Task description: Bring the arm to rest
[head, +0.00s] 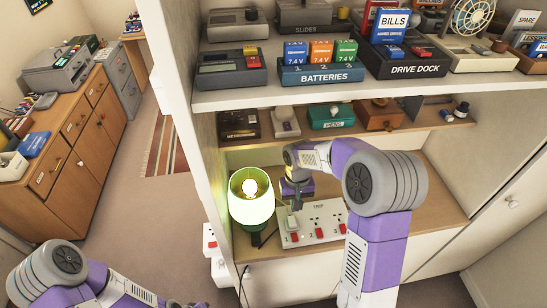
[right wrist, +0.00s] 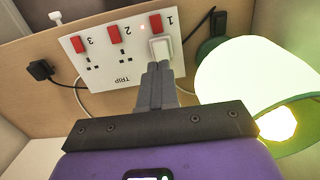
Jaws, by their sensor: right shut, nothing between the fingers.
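My right gripper (right wrist: 157,70) is shut and empty, its grey fingertips just in front of a white plug (right wrist: 166,46). The plug sits in socket 1 of the white power strip (right wrist: 112,72), which has red switches numbered 1 to 3 and the word TRIP. I cannot tell whether the fingertips touch the plug. In the head view the right arm reaches into the desk recess, with the right gripper (head: 296,202) over the strip (head: 330,236). My left arm is low at the left; only a dark bit of its gripper (head: 186,304) shows at the bottom edge.
A lit green lamp (head: 251,200) stands close beside the right gripper. A shelf (head: 225,98) with labelled boxes hangs above the arm. A black plug (right wrist: 40,69) on a cord lies beside the strip. Open floor (head: 150,235) lies left of the desk.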

